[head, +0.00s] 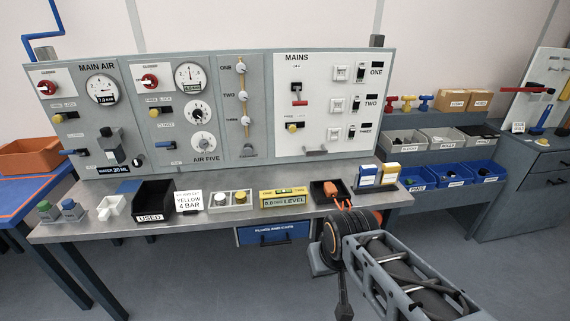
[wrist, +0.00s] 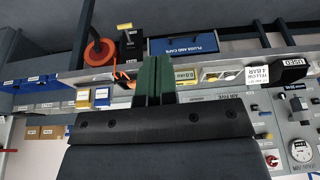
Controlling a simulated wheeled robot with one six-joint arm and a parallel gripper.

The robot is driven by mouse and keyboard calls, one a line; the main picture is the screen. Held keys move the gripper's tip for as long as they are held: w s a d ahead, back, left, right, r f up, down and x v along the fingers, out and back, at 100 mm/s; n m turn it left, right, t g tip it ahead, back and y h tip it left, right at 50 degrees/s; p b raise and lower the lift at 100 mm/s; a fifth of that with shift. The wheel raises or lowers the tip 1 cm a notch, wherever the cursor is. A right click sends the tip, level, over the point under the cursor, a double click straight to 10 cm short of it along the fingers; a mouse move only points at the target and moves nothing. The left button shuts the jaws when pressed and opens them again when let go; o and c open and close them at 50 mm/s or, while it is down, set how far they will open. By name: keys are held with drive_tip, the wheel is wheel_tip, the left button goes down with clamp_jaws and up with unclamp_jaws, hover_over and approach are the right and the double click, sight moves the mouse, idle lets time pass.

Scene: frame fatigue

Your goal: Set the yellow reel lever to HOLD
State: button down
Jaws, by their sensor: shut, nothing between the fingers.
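In the wrist view, which is upside down, an orange hose reel (wrist: 100,52) shows at the upper left. Next to it is a black box (wrist: 130,42) with a small yellow lever (wrist: 124,27) on it. The box's markings, and so the lever's setting, are too small to read. My gripper (wrist: 156,58) shows as two green fingers pressed together with nothing between them. In the picture its tips lie below and right of the box, apart from the lever. In the head view I cannot make out my fingers or the lever; my arm covers the lower right.
A blue drawer (head: 270,234) marked PLUGS AND CAPS hangs under the grey bench (head: 100,229). Panels stand behind. The floor in front is clear.

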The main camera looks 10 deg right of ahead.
drive_tip(key=w+d+f+m+h+b, duration=0.1)
drive_tip(key=w+d+f+b, duration=0.1)
drive_tip(key=d+f+b, duration=0.75)
drive_tip(key=w+d+f+m+h+b, duration=0.1)
drive_tip(key=d+f+b, duration=0.2)
drive_tip(key=f+b, duration=0.75)
drive_tip(key=w+d+f+m+h+b, duration=0.15)
drive_tip(key=d+f+b, duration=0.35)
drive_tip(key=f, duration=1.1)
drive_tip(key=w+d+f+t+b, duration=0.2)
drive_tip(key=w+d+f+t, duration=0.2)
drive_tip(key=w+a+r+n+t+y, duration=0.3)
drive_tip(key=w+a+r+t, duration=0.1)
drive_tip(key=w+r+t, duration=0.35)
drive_tip(key=f+b+x, duration=0.1)
drive_tip(key=b+x, duration=0.1)
drive_tip(key=x, duration=0.4)
drive_tip(key=f+b+x, duration=0.1)
drive_tip(key=b+x, duration=0.1)
drive_tip(key=x, duration=0.4)
drive_tip(key=shift+s+f+b, duration=0.25)
drive_tip(key=shift+f+b, duration=0.05)
drive_tip(key=shift+t, duration=0.25)
